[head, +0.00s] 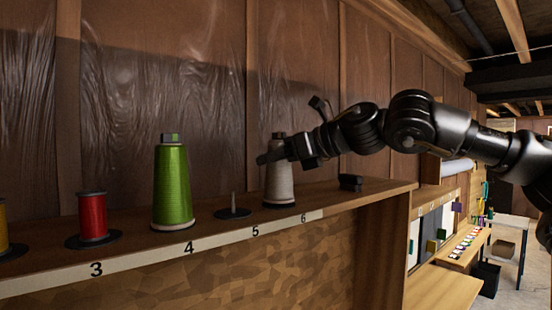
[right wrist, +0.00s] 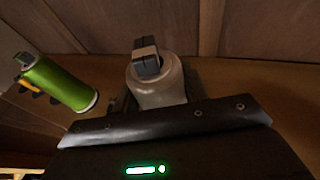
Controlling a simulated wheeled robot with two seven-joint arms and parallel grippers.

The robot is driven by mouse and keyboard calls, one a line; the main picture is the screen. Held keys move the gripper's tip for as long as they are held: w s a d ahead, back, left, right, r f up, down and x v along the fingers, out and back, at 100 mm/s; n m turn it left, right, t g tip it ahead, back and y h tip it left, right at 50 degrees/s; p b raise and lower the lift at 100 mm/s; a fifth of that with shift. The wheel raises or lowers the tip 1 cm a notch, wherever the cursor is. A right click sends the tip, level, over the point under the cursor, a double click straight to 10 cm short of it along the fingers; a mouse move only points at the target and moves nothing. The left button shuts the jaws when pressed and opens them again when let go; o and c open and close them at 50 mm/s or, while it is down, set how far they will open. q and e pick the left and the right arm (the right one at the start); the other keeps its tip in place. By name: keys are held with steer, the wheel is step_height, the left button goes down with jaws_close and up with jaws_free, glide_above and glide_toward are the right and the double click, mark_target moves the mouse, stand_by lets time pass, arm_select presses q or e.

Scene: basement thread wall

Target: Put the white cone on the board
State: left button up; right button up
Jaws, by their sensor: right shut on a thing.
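The white cone (head: 279,187) stands upright on the wooden shelf, above and between the labels 5 and 6, with a dark block at its top. My right gripper (head: 273,157) reaches in from the right and is shut on the cone's upper part. In the right wrist view the cone (right wrist: 160,88) shows just beyond my dark gripper body, which hides its lower part and most of the fingers. A pale upright board (head: 414,228) stands on the bench at the far right; I cannot tell whether it is the task's board. My left gripper is not in view.
On the shelf (head: 340,199), an empty peg on a dark disc (head: 233,212) stands left of the cone. A green cone (head: 173,188) and a red spool (head: 93,216) stand farther left. A small black block (head: 350,183) lies to the right. A plastic-covered wall is close behind.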

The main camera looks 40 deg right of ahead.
steer(key=o, duration=1.1)
steer(key=shift+o, duration=0.2)
steer(key=shift+s+d, duration=0.1)
steer(key=shift+s, duration=0.15)
steer(key=b+v, duration=0.4)
steer(key=v, duration=0.6)
steer(key=shift+b, duration=0.4)
steer(key=shift+s+r, duration=0.1)
steer(key=shift+s, duration=0.05)
